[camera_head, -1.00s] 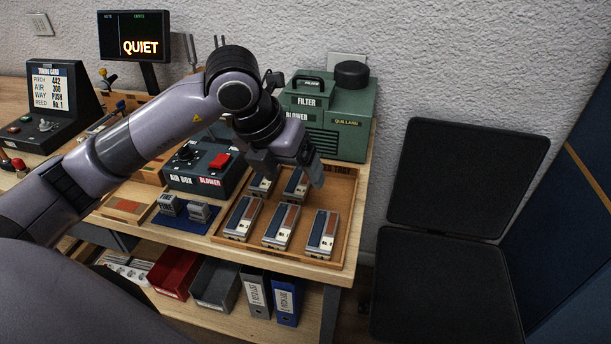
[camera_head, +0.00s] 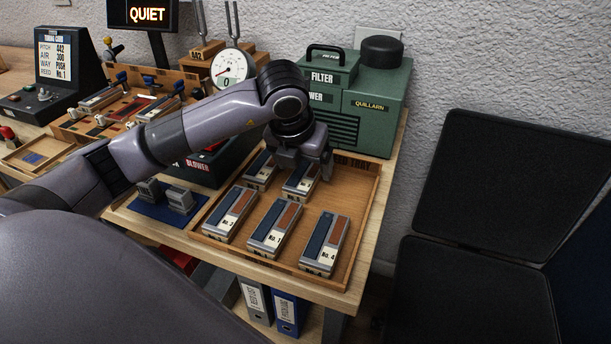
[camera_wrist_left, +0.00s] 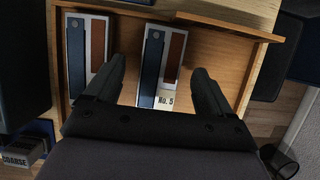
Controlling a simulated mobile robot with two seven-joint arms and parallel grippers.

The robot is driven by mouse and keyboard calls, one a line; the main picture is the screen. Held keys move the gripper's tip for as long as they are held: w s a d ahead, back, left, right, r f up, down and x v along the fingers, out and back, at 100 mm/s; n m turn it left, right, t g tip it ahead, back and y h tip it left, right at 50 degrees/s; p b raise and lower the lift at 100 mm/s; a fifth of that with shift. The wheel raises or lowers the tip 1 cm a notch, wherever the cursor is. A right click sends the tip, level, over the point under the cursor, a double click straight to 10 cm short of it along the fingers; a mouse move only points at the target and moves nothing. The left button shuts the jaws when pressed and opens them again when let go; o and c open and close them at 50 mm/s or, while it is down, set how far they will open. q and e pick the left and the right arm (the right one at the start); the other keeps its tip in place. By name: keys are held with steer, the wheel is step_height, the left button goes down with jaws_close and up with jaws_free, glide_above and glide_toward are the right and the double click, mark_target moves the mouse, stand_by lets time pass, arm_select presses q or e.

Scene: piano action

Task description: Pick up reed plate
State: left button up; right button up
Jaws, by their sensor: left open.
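Several reed plates, each with a blue strip, a brown strip and a white number label, lie in a wooden tray (camera_head: 366,215). Plate No. 5 (camera_wrist_left: 163,60) is at the back right, and its front part shows in the head view (camera_head: 297,189). Another plate (camera_head: 260,172) lies to its left. Plates No. 3 (camera_head: 230,214), No. 1 (camera_head: 274,227) and No. 4 (camera_head: 324,245) form the front row. My left gripper (camera_head: 306,168) is open over plate No. 5. In the left wrist view its fingers (camera_wrist_left: 160,72) appear either side of that plate. I cannot tell its exact height.
The green filter blower (camera_head: 372,108) stands behind the tray. The dark air box (camera_head: 205,165) is left of it, partly behind my arm. Small grey blocks (camera_head: 180,200) sit on a blue mat. A gauge (camera_head: 230,68) stands further back.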

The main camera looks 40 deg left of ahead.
arm_select(q)
steer(key=shift+x, duration=0.85)
steer(key=shift+f+b, duration=0.2)
steer(key=shift+b, duration=0.1)
steer(key=c, duration=1.2)
